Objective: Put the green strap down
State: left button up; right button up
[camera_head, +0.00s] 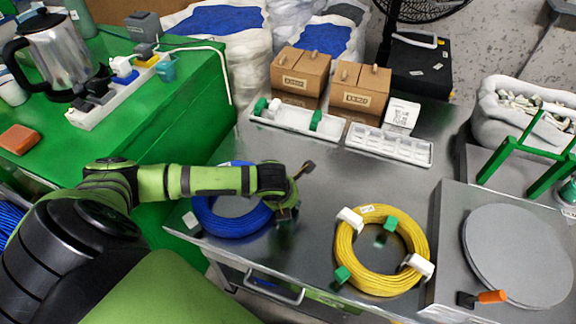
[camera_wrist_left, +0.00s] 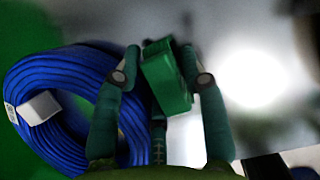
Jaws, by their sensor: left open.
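The green strap (camera_wrist_left: 167,78) shows in the left wrist view as a small green block between the two fingers of my left gripper (camera_wrist_left: 163,72). The fingers are apart on either side of it; I cannot tell whether either touches it. In the head view my left gripper (camera_head: 288,203) is at the right edge of the blue cable coil (camera_head: 232,220), and the strap there is hidden or too small to tell. The blue coil (camera_wrist_left: 62,88) fills the left of the wrist view, with a white strap (camera_wrist_left: 40,107) on it. My right gripper is not in view.
A yellow cable coil (camera_head: 345,250) with white and green straps lies to the right. Behind stand a white tray (camera_head: 290,118) holding green straps, a compartment tray (camera_head: 388,146) and brown boxes (camera_head: 300,74). The metal table (camera_head: 310,215) is bare between the coils.

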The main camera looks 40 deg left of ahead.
pick_arm(q)
jog(key=c, duration=0.5)
jog(key=shift+r, duration=0.1)
jog(key=shift+c, duration=0.2)
